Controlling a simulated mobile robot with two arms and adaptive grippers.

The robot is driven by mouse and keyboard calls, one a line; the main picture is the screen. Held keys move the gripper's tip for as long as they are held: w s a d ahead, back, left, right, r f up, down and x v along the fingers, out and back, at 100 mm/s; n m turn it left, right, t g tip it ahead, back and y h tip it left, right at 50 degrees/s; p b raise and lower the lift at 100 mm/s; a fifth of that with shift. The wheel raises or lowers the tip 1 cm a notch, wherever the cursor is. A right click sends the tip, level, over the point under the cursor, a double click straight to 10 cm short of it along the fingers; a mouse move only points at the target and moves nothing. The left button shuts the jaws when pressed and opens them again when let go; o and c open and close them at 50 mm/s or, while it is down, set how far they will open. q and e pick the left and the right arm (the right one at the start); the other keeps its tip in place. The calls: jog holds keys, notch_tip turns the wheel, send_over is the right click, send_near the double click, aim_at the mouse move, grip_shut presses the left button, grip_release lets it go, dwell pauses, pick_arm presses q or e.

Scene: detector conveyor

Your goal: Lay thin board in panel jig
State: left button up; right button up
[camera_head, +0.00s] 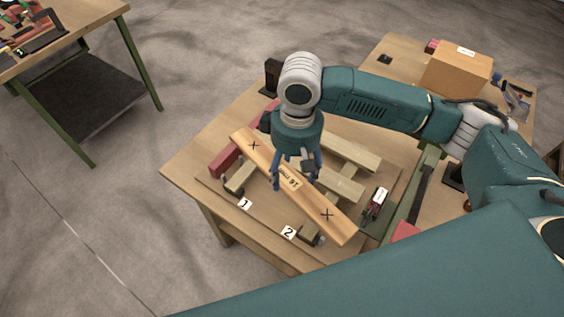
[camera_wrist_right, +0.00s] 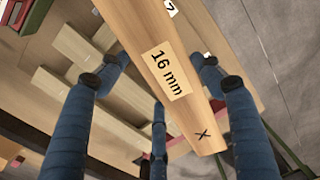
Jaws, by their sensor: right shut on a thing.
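My right gripper (camera_head: 294,184) points down and is shut on a long light-wood board (camera_head: 310,204), with fingers on both sides of its middle. The board carries a "16 mm" label and an X near each end. In the right wrist view the board (camera_wrist_right: 150,35) lies between the blue fingers (camera_wrist_right: 160,75). The board slants across the panel jig (camera_head: 262,217), a flat wooden base with several wooden strips and blocks and labels 1 (camera_head: 246,204) and 2 (camera_head: 289,232). The board hides part of the jig; whether it touches is unclear. My left gripper is not in view.
A red bar (camera_head: 224,160) lies along the jig's left side. A cardboard box (camera_head: 457,75) stands at the table's back right. Another table (camera_head: 75,45) is at upper left, with open floor between.

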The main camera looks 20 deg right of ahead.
aim_at(284, 169)
jog(key=f+n, duration=0.1)
jog(key=w+a+f+p, duration=0.1)
jog(key=w+f+n, duration=0.1)
jog(key=shift+w+a+f+n+p, duration=0.25)
jog(key=shift+f+n+p, duration=0.05)
jog(key=shift+f+p, duration=0.05)
jog(key=shift+s+d+f, duration=0.1)
jog(key=shift+f, duration=0.1)
jog(key=shift+r+p, duration=0.2)
jog(key=shift+p, duration=0.55)
jog(key=shift+f+b, duration=0.9)
jog(key=shift+f, duration=1.7)
jog(key=shift+f, duration=1.55)
